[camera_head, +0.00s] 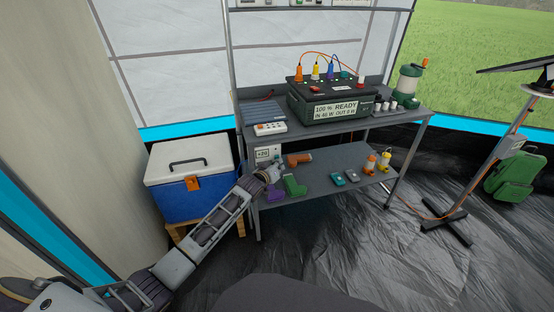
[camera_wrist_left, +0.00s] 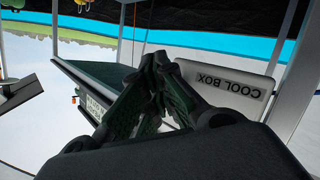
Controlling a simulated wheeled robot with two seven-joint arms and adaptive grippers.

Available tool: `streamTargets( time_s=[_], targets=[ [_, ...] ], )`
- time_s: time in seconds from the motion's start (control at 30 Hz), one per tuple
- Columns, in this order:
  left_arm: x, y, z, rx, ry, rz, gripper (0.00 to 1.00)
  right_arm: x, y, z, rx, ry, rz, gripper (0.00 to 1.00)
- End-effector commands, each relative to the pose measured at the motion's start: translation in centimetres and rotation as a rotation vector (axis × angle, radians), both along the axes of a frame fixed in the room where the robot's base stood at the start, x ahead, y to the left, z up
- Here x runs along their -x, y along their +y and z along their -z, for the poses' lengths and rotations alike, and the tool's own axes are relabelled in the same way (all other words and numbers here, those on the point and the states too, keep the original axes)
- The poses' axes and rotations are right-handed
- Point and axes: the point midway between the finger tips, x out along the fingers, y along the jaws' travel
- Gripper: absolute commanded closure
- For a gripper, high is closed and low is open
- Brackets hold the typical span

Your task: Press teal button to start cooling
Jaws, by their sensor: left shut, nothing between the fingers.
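A small white control panel (camera_head: 267,153) with a dark display stands at the left end of the table's lower shelf. In the left wrist view, a white panel (camera_wrist_left: 224,88) lettered COOL BOX shows upside down beside my fingers. My left gripper (camera_head: 274,171) is at the front of the panel's lower part. Its fingers are shut and empty. I cannot tell whether they touch the panel. I see no teal button in either view; the gripper hides part of the panel. The blue cool box (camera_head: 187,196) with a white lid stands left of the table. My right gripper is not in view.
An orange tool (camera_head: 299,159) and a green tool (camera_head: 295,186) lie close right of the gripper on the shelf (camera_head: 318,180). The power station (camera_head: 335,106) and a white socket strip (camera_head: 270,128) are above. Floor at the right front is clear.

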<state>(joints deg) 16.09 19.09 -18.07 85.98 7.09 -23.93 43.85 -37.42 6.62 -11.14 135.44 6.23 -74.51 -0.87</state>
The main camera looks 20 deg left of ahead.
Motion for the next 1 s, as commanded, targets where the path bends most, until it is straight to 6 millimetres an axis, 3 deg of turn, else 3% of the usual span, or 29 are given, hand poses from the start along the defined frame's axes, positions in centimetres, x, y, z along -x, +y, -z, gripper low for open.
streamTargets(
  time_s=[1.0],
  targets=[
    [-0.73, 0.50, -0.08, 0.000, -0.001, 0.000, 1.00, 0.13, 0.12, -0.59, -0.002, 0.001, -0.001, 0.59]
  ],
)
